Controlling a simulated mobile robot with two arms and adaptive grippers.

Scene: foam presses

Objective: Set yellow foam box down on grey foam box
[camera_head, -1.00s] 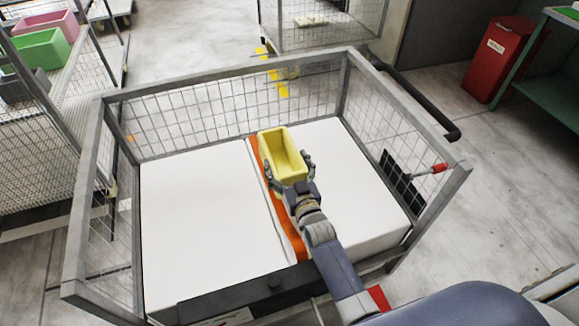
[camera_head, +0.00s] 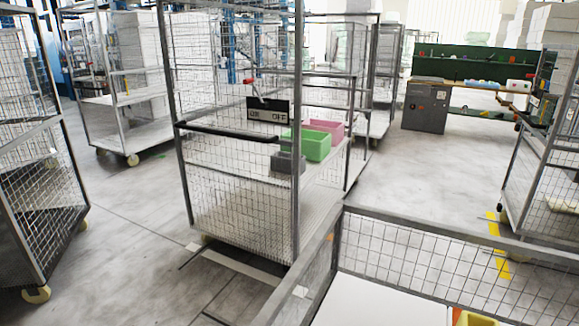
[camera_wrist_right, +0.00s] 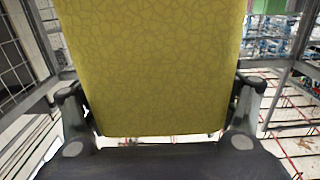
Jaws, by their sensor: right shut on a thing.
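The yellow foam box (camera_wrist_right: 155,65) fills the middle of the right wrist view. My right gripper (camera_wrist_right: 160,97) is shut on it, with one finger at each side. In the head view only a corner of the yellow box (camera_head: 478,319) shows at the bottom edge. The grey foam box (camera_head: 288,163) stands in a mesh cart near the middle of the head view, well away from the yellow box. Mesh partly covers the grey box. My left gripper is in neither view.
A green box (camera_head: 314,146) and a pink box (camera_head: 326,129) stand beside the grey box. The near cage's rail (camera_head: 440,232) lies between me and that cart. Open floor (camera_head: 400,180) lies right of the cart. Another mesh cart (camera_head: 40,190) stands at left.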

